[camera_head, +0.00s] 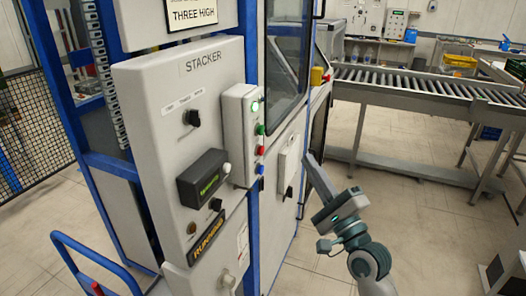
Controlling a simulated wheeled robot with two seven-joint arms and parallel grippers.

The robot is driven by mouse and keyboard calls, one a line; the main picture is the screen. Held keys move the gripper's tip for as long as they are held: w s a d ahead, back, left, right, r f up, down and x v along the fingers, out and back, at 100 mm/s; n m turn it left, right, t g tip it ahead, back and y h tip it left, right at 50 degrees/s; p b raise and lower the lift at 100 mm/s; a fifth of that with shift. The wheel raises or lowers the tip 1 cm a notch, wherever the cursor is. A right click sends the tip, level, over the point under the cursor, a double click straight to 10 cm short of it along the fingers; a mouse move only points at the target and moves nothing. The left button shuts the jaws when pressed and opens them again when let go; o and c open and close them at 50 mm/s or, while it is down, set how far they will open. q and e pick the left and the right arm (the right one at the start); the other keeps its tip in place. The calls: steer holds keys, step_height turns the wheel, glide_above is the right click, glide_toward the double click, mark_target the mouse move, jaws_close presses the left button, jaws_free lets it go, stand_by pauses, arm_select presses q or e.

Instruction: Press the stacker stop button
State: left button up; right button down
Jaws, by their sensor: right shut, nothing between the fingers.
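The grey stacker panel (160,130) fills the left middle and carries the word STACKER. My left gripper is out of view.
The panel also carries a black rotary knob (193,118) and a small display box (203,178). A blue handrail (95,255) stands at the lower left. A roller conveyor (430,88) runs across the back right. Floor shows clear around my right arm.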

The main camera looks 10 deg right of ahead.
mark_target(262, 151)
steer(key=w+a, duration=0.4)
steer(key=a, duration=0.2)
steer(key=shift+w+a, duration=0.35)
steer(key=shift+a, duration=0.05)
stand_by(1.5)
steer(key=shift+a, duration=0.15)
stand_by(0.4)
steer(key=shift+w+a+p, duration=0.2)
steer(key=shift+a+p, duration=0.05)
steer(key=shift+p, duration=0.05)
steer(key=shift+w+a, duration=0.25)
steer(key=shift+a, duration=0.1)
stand_by(1.1)
steer(key=shift+s+d, duration=0.1)
steer(key=shift+d, duration=0.05)
steer(key=shift+s+d+p, duration=0.35)
steer(key=shift+d, duration=0.2)
